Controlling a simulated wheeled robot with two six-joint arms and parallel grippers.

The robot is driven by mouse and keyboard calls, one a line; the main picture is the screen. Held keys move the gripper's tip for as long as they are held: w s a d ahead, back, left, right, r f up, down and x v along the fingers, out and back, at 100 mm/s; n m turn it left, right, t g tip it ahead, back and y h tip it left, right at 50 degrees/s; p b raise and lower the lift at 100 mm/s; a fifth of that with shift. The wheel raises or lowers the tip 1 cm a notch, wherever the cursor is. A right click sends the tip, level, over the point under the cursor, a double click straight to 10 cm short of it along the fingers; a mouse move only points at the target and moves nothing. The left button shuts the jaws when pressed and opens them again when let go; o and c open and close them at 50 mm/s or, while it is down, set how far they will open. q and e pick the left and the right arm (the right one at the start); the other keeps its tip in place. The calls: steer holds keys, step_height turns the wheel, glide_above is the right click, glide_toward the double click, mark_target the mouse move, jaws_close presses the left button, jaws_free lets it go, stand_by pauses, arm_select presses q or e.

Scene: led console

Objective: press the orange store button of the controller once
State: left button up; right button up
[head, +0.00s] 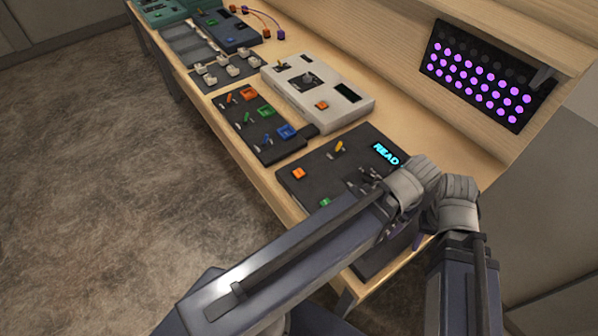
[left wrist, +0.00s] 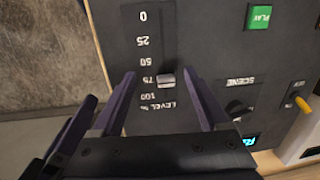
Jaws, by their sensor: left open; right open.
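The controller (head: 285,180) is the dark panel with a lit cyan READ display (head: 386,154). Its square orange button (head: 298,173) is clear at the near left corner. The left wrist view shows the controller's level slider (left wrist: 166,78), green PLAY button (left wrist: 260,17) and SCENE knob (left wrist: 238,107), but no orange button. My left gripper (left wrist: 160,76) is open, its purple fingers on either side of the slider knob; contact cannot be told. Of my right gripper only a purple sliver (head: 421,240) shows, right of the orange button.
A white console (head: 345,112) with another orange button and a dark box (head: 240,125) with coloured buttons stand left of the controller. An LED board (head: 478,78) with lit purple dots hangs at the back. My arm links cover the controller's right part. Space above the orange button is free.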

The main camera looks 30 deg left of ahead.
arm_select(q)
jaws_close()
stand_by(0.4)
stand_by(1.1)
